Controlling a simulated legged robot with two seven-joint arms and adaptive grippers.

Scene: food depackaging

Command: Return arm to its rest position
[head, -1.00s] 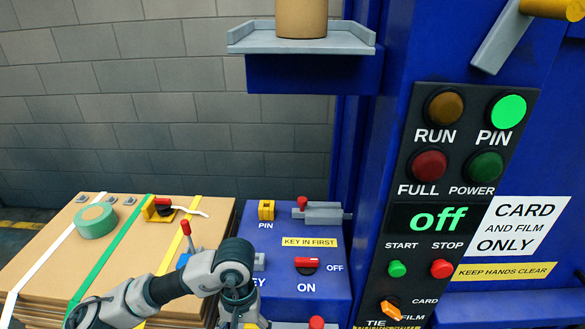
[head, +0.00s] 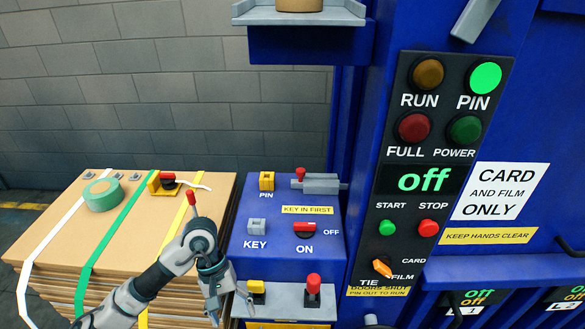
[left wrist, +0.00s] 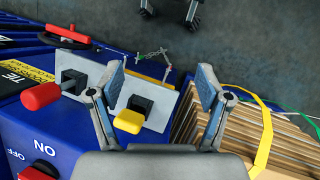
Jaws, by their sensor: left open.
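My left arm comes in from the lower left in the head view, over the front right corner of the cardboard stack (head: 140,235). My left gripper (head: 232,308) points down beside the blue control box (head: 285,262), just left of its lower grey ledge (head: 285,305). It is open and nothing shows between its fingers. In the left wrist view the two fingers (left wrist: 161,85) are spread apart, with the yellow knob (left wrist: 129,121) beyond the left one. My right gripper is in neither view.
The ledge carries a yellow knob (head: 256,287) and a red knob (head: 313,284). Above are the KEY socket (head: 256,227) and red rotary switch (head: 305,228).

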